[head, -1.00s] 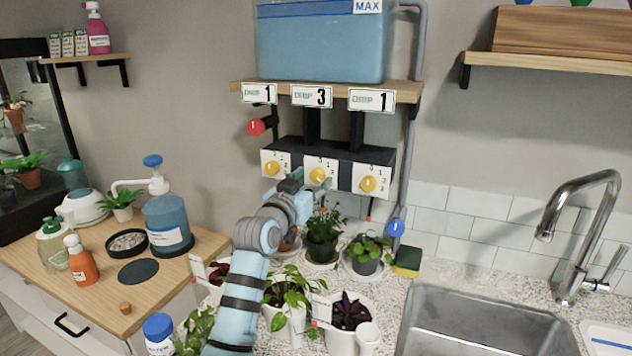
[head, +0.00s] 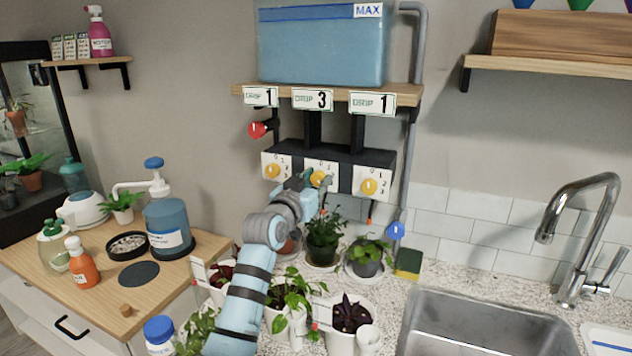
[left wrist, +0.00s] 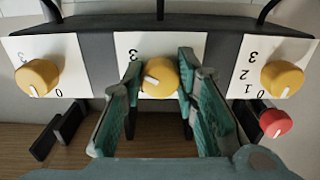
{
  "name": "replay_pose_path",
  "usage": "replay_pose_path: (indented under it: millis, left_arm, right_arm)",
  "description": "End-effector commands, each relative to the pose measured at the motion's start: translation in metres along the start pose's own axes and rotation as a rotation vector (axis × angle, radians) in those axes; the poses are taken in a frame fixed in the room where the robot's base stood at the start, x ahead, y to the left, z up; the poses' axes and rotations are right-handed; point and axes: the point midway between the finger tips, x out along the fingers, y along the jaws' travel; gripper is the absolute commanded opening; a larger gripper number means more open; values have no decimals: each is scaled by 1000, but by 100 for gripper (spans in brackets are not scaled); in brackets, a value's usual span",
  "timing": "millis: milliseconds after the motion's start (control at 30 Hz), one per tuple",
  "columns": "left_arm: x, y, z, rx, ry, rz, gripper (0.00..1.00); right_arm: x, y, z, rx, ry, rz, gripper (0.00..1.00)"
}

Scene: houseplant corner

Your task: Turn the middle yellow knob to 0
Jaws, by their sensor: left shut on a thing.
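The middle yellow knob (head: 318,179) sits on the centre white dial plate of the dark panel, partly hidden by my gripper in the head view. My left gripper (head: 306,182) is at the knob. In the left wrist view, the middle knob (left wrist: 158,77) is between the two teal fingers of my left gripper (left wrist: 160,85), which are shut on it. An upside-down 3 shows on the plate; the other digits are hidden by the fingers. My right gripper is out of view.
A left yellow knob (head: 272,171) and a right yellow knob (head: 368,186) flank it. A red valve knob (head: 257,130) sticks out at upper left. Below are potted plants (head: 324,238), a blue valve knob (head: 395,230) and a sink (head: 480,325). A water tank (head: 320,45) is above.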

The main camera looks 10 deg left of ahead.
Motion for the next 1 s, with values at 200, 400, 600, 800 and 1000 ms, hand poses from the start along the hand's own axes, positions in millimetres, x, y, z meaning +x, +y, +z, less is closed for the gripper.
replay_pose_path:
  millis: [200, 400, 600, 800, 1000]
  left_arm:
    - [0, 0, -2, -66, -2, 0, 0]
    - [0, 0, -4, -196, -4, 0, 0]
    - [0, 0, -5, -376, -4, -1, 0]
    - [0, 1, -5, -566, -3, -1, 0]
    - [0, 1, -4, -757, -3, -2, 0]
  right_arm:
    - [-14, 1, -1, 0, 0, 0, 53]
    - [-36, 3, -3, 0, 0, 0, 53]
    - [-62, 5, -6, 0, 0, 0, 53]
    - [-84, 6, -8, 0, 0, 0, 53]
    - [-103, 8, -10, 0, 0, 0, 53]
